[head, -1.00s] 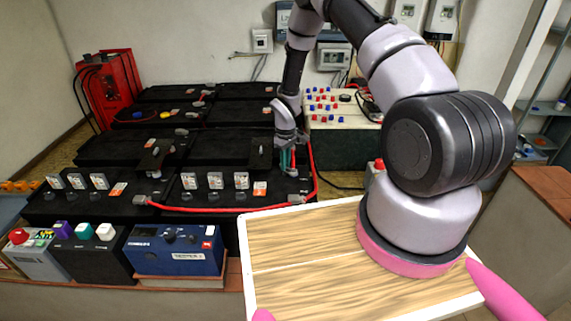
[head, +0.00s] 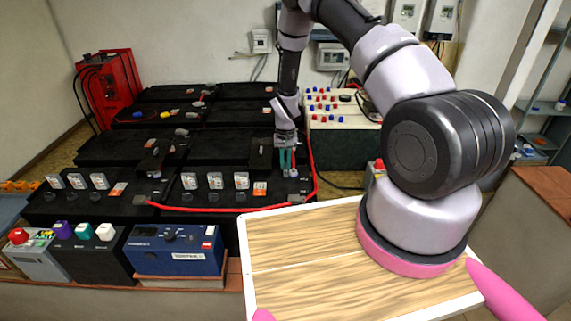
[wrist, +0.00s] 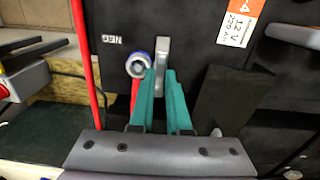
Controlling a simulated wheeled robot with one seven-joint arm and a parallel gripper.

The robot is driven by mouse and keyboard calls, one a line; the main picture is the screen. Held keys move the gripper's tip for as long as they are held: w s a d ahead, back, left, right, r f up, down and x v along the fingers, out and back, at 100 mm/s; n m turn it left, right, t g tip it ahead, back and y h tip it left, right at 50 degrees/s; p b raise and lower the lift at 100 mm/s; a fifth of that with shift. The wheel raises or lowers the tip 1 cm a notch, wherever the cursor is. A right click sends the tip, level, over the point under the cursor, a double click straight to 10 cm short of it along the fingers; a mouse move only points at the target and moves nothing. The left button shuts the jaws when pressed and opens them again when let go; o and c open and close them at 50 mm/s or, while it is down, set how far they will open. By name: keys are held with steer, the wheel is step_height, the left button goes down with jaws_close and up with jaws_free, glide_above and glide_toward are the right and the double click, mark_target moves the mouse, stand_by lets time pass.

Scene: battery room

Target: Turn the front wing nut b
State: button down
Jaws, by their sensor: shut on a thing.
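My gripper (head: 287,171) points down at the front right corner of the black battery bank, and its teal fingers are close together. In the wrist view my gripper (wrist: 163,72) is shut on a narrow grey metal piece, which seems to be the front wing nut b (wrist: 162,52). It stands out beyond the fingertips. A round metal terminal with a blue ring (wrist: 138,65) sits just left of the fingers, beside the NEG label. The lower part of the gripped piece is hidden by the fingers.
A red cable (head: 225,209) runs along the battery front and up past the gripper's right side; it also shows in the wrist view (wrist: 86,60). A dark block (wrist: 232,98) stands right of the fingers. A wooden board (head: 310,245) lies in front.

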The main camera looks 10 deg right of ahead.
mark_target(286, 166)
steer(key=shift+m, duration=0.3)
steer(key=c, duration=0.9)
jaws_free()
steer(key=shift+r, duration=0.1)
step_height(286, 166, up, 11)
steer(key=shift+f, duration=0.2)
steer(key=shift+r, duration=0.1)
